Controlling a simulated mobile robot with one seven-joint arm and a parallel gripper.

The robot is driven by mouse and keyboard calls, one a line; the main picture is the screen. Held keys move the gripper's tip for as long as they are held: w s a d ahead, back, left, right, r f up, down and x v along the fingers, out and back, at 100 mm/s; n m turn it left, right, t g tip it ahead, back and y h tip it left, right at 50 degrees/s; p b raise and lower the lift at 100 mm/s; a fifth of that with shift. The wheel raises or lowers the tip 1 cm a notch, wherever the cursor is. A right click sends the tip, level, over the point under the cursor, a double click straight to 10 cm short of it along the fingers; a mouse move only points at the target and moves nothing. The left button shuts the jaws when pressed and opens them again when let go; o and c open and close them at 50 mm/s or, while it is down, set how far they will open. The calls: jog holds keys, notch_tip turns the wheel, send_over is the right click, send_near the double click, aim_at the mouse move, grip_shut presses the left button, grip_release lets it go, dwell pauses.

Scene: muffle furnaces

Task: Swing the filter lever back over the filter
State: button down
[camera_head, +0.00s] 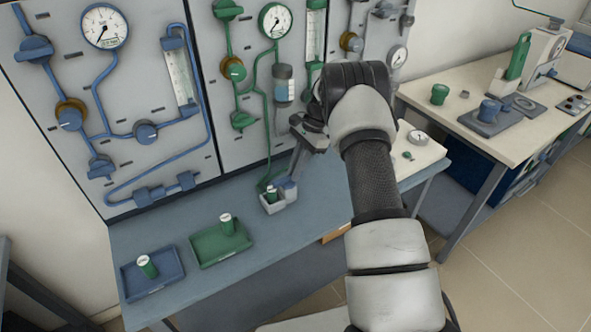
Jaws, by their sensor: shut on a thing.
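The filter (283,86) is a small upright cylinder with a grey top and a blue and pale body. It is on the middle panel, right of the green pipes. My gripper (299,125) is at the panel, just below and right of the filter. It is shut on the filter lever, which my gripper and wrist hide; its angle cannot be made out. My arm reaches up from the bottom right and covers part of the panel right of the filter.
A blue-grey bench (285,221) runs below the panels, with a blue tray (172,283), a green tray (205,262) and a small grey holder (275,207). Green pipes and a gauge (275,20) lie close to the filter. A pale table (455,135) stands at right.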

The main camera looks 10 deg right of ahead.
jog(key=c, duration=1.8)
grip_release()
jog(key=p+v, duration=0.1)
jog(key=v, duration=1.6)
jog(key=shift+p, duration=0.3)
jog(key=shift+w+r, duration=0.1)
jog(key=shift+r, duration=0.15)
